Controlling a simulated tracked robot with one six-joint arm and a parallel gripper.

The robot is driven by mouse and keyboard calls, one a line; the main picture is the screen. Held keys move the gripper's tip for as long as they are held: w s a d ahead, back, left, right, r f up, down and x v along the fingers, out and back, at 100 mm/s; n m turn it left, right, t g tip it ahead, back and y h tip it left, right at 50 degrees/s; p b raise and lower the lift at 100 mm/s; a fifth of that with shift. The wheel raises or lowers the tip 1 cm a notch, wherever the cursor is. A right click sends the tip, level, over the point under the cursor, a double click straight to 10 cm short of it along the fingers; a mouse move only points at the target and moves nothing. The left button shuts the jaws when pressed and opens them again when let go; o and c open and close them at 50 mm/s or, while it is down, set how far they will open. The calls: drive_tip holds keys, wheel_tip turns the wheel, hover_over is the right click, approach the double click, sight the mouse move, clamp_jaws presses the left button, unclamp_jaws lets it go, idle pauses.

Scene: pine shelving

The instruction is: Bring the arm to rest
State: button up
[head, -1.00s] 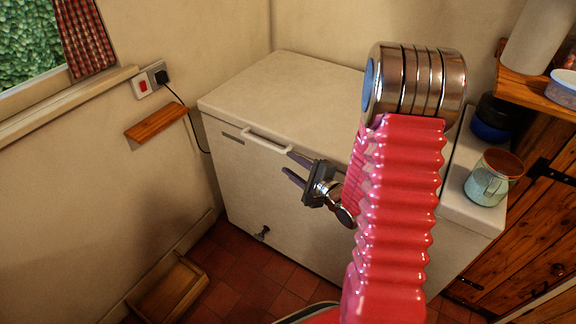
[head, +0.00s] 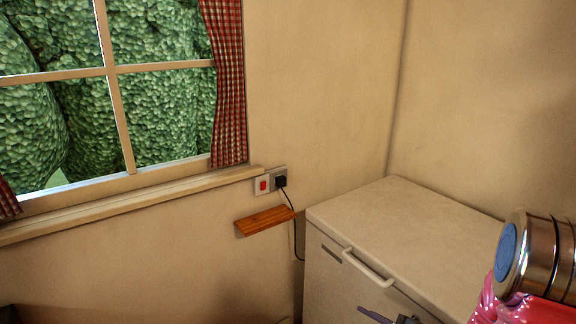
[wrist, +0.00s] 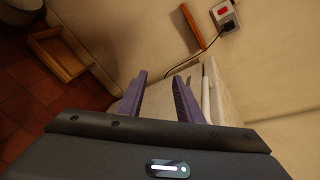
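My gripper (wrist: 160,95) shows in the wrist view with its two purple fingers spread apart and nothing between them. It is in front of the white chest freezer (wrist: 233,112), close to the freezer's handle (wrist: 207,88). In the head view the freezer (head: 410,230) stands in the corner, and only a finger and a bit of the gripper show at the bottom edge by its front. My pink arm with its metal joint is at the right edge; most of it is out of the picture.
A small wooden shelf (head: 264,221) sticks out of the wall below a socket (head: 271,184) with a plugged black cable. A window with a checked curtain (head: 226,85) is at the left. A wooden tray (wrist: 58,55) lies on the red tiled floor in the wrist view.

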drive_tip(key=s+a+r+n+g, duration=0.2)
drive_tip(key=s+a+n+g, duration=0.25)
drive_tip(key=s, duration=0.35)
drive_tip(key=s+a+r+n+g, duration=0.35)
drive_tip(key=s+n+g, duration=0.25)
drive_tip(key=s, duration=0.3)
drive_tip(key=s+d+r+n+t+h, duration=0.1)
drive_tip(key=r+n+h, duration=0.3)
drive_tip(key=r, duration=0.4)
drive_tip(key=s+d+r+n+t+h, duration=0.2)
drive_tip(key=s+r+n+t+h, duration=0.1)
drive_tip(key=r, duration=0.5)
drive_tip(key=shift+s+n+h, duration=0.5)
drive_tip(key=shift+n, duration=0.55)
drive_tip(key=shift+d, duration=0.3)
